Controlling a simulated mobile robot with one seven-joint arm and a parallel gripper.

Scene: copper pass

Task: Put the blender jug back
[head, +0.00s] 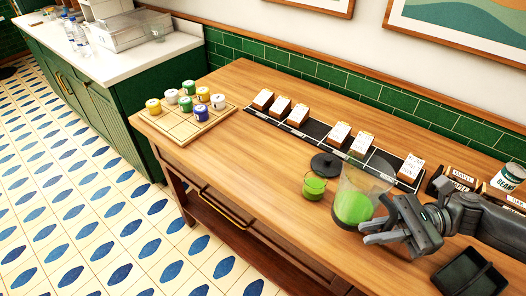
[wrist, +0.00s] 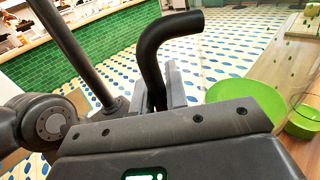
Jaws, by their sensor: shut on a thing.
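The blender jug (head: 353,207) is clear, with green liquid low inside, near the right end of the wooden table in the head view. I cannot tell whether its bottom touches the table. My gripper (head: 372,231) is at its near right side, shut on its black handle. The wrist view shows the curved handle (wrist: 160,50) rising between the fingers of my gripper (wrist: 165,98), with the jug's green contents (wrist: 250,98) behind. A black round piece (head: 326,165) lies just beyond the jug; I cannot tell whether it is a lid or the base.
A small glass of green drink (head: 314,187) stands close left of the jug. A long black rack (head: 265,119) with several labelled blocks runs along the back. A black tray (head: 468,275) is at right front. A wooden board (head: 178,131) with several small jars sits at left. The table's middle is clear.

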